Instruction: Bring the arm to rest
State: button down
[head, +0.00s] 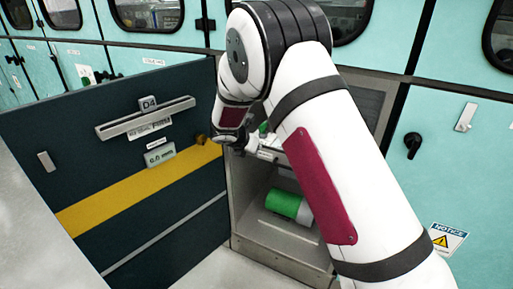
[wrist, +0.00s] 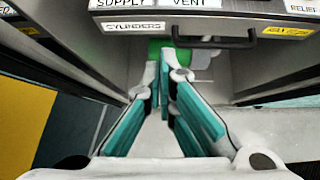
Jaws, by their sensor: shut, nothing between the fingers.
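My gripper (wrist: 168,70) has its two teal fingers together at the tips, with nothing between them. In the head view my white arm with dark red panels reaches into an open cabinet compartment, and its upper part hides much of the opening. A green cylinder with a pale end (head: 287,205) lies on the compartment floor, below my gripper. In the wrist view part of the green cylinder (wrist: 156,48) shows behind the fingertips, below a grey panel.
The dark door marked D4 (head: 95,150), with a yellow stripe, stands open at the left. A grey panel labelled CYLINDERS (wrist: 190,27) with a black handle (wrist: 213,41) is just above the fingertips. Compartment walls flank my gripper. Teal cabinets (head: 440,190) stand at the right.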

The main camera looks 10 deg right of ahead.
jog(key=s+d+r+m+g, duration=0.1)
jog(key=s+d+r+m, duration=0.4)
jog(key=s, duration=0.3)
jog(key=s+d+r+m+g, duration=0.1)
jog(key=s+d+r+m, duration=0.2)
jog(key=s+r+m, duration=0.35)
jog(key=s+d+r+m+g, duration=0.2)
jog(key=s+d+r+m, duration=0.15)
jog(key=s+r, duration=0.45)
jog(key=s+a+f+m+g+y, duration=0.1)
jog(key=s+a+m+y, duration=0.2)
jog(key=s+m, duration=0.85)
jog(key=s+a+m+g+y, duration=0.1)
jog(key=s+a+m+y, duration=0.15)
jog(key=s, duration=1.85)
notch_tip(320, 180, up, 19)
jog(key=t+p, duration=0.3)
jog(key=p, duration=1.4)
jog(key=shift+w+a+n+p, duration=0.2)
jog(key=shift+a+n+p, duration=0.1)
jog(key=shift+r, duration=0.1)
